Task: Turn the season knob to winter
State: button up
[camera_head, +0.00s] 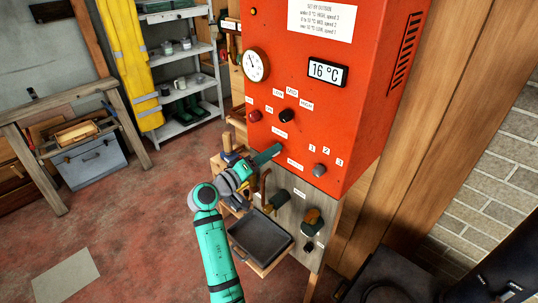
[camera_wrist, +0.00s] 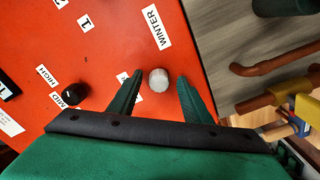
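The orange-red control cabinet (camera_head: 350,120) fills the upper middle of the head view. The season knob, a small pale grey knob (camera_wrist: 159,80), shows in the wrist view between my fingers. The WINTER label (camera_wrist: 157,27) is above it there. Another label, partly hidden by my left finger, lies on its other side. I cannot make out where the knob points. My gripper (camera_wrist: 160,76) is open, with green fingers either side of the knob and a gap on both sides. In the head view my gripper (camera_head: 275,151) is at the cabinet front and hides the knob.
A black knob (camera_head: 286,116) with LOW, MID and HIGH labels is above, and a grey knob (camera_head: 319,170) with 1, 2, 3 labels is lower right. A red button (camera_head: 255,115) is at left. A dark tray (camera_head: 262,238) and a wooden panel with handles stand below.

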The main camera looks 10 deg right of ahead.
jog(key=v, duration=1.1)
dwell(0.4)
